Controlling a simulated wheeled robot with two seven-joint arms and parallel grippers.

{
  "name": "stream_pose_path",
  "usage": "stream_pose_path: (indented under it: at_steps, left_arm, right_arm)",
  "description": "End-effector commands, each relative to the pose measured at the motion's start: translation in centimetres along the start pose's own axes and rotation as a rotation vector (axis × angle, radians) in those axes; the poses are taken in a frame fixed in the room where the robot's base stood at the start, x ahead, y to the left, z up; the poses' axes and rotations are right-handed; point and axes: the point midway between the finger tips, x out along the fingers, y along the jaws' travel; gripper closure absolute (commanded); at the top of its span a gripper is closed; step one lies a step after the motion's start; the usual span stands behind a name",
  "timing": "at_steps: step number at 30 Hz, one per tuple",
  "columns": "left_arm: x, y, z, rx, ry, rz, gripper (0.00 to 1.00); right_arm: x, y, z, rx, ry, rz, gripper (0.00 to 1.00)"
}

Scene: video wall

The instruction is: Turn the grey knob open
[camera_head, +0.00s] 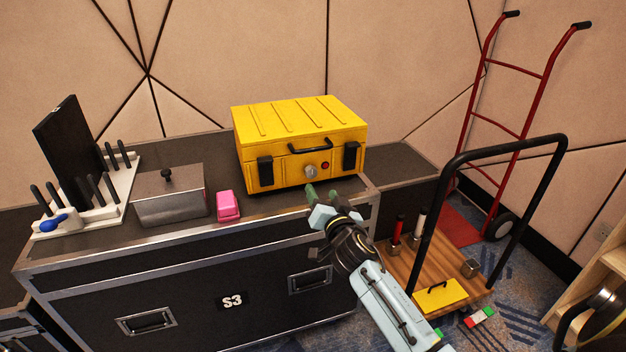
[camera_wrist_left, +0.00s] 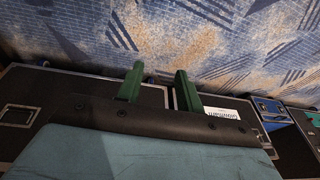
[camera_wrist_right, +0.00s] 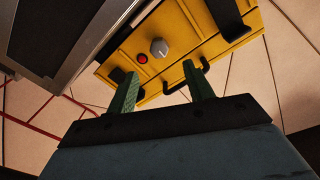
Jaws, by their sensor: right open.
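The grey knob (camera_head: 311,171) is on the front face of the yellow case (camera_head: 300,112), which stands closed on the black flight case. In the right wrist view the knob (camera_wrist_right: 159,48) lies beyond the gap between my fingers, beside a red button (camera_wrist_right: 142,59). My right gripper (camera_head: 322,194) is open and empty, just in front of and below the knob, apart from it. Its green fingers (camera_wrist_right: 158,85) show on either side of the gap. My left gripper (camera_wrist_left: 157,84) is open and empty, with carpet and dark cases beyond it; the head view does not show it.
On the flight case (camera_head: 190,300) stand a grey lidded box (camera_head: 170,200), a pink block (camera_head: 228,206) and a white rack (camera_head: 115,200) with black-handled items. At right are a platform cart (camera_head: 405,272) and a red hand truck (camera_head: 515,130). Black latches flank the knob.

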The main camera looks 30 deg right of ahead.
Motion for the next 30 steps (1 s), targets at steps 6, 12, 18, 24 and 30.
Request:
stream_pose_path:
  at_steps: [6,12,18,24,30]
  left_arm:
    - [-2.4,0.8,-0.9,-0.006,0.022,0.015,0.64]
    - [-4.6,1.4,-1.4,-0.011,0.035,0.025,0.64]
    - [-5.9,1.6,-1.6,-0.013,0.042,0.03,0.64]
    - [-6.1,1.6,-1.6,-0.013,0.043,0.031,0.64]
    - [-6.1,1.6,-1.6,-0.013,0.043,0.031,0.64]
  right_arm:
    - [4.6,0.2,0.1,-0.003,0.001,0.001,0.48]
    - [7.5,0.1,0.2,-0.002,0.0,0.001,0.48]
    - [8.8,0.1,0.1,-0.001,-0.001,0.001,0.48]
    - [9.0,0.1,0.1,-0.001,-0.002,0.001,0.48]
    - [9.0,0.1,0.1,-0.001,-0.002,0.001,0.58]
